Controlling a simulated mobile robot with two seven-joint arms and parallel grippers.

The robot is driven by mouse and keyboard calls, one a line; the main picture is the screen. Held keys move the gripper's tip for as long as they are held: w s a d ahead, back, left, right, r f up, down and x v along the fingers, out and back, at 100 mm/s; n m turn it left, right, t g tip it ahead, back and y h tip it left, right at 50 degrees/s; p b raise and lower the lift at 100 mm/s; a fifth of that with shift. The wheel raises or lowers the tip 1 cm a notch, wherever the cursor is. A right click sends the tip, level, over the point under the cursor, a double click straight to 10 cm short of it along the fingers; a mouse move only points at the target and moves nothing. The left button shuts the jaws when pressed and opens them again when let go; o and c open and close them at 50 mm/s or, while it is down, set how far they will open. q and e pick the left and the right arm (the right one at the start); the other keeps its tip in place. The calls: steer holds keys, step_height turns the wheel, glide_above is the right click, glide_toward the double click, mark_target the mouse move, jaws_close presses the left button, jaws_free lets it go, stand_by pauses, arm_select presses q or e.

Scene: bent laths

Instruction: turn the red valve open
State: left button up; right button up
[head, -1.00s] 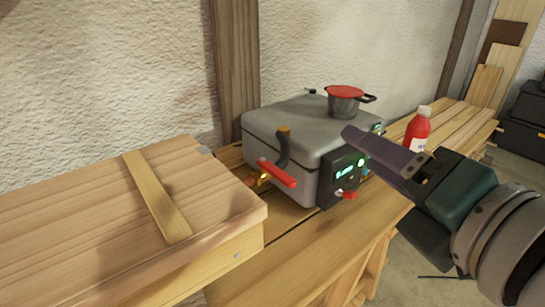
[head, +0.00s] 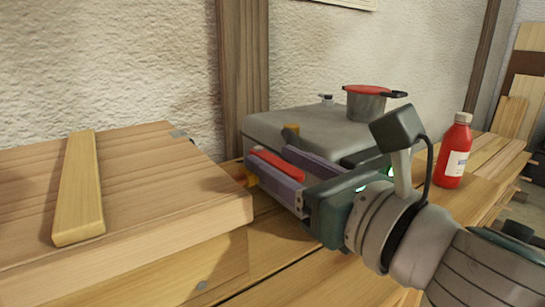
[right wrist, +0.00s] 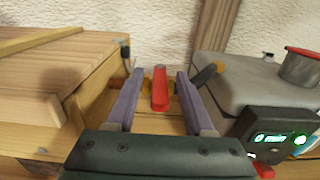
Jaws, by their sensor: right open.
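The red valve (head: 277,164) is a red lever handle on the left front side of a grey box (head: 310,125). It also shows in the right wrist view (right wrist: 160,90), upright in the picture between the two fingers. Brass fittings show behind it. My right gripper (head: 270,168) is open, with its purple fingers on either side of the red handle. In the right wrist view (right wrist: 158,88) gaps show between the handle and both fingers. The arm hides the box's front panel in the head view. My left gripper is not in view.
A wooden chest (head: 150,200) with a loose lath (head: 80,190) on top stands close on the left. A red-lidded pot (head: 366,103) sits on the grey box. A red bottle (head: 455,152) stands on the bench to the right. A black bent pipe (right wrist: 206,75) is beside the right finger.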

steer(key=shift+x, duration=1.3)
jaws_close()
stand_by(0.5)
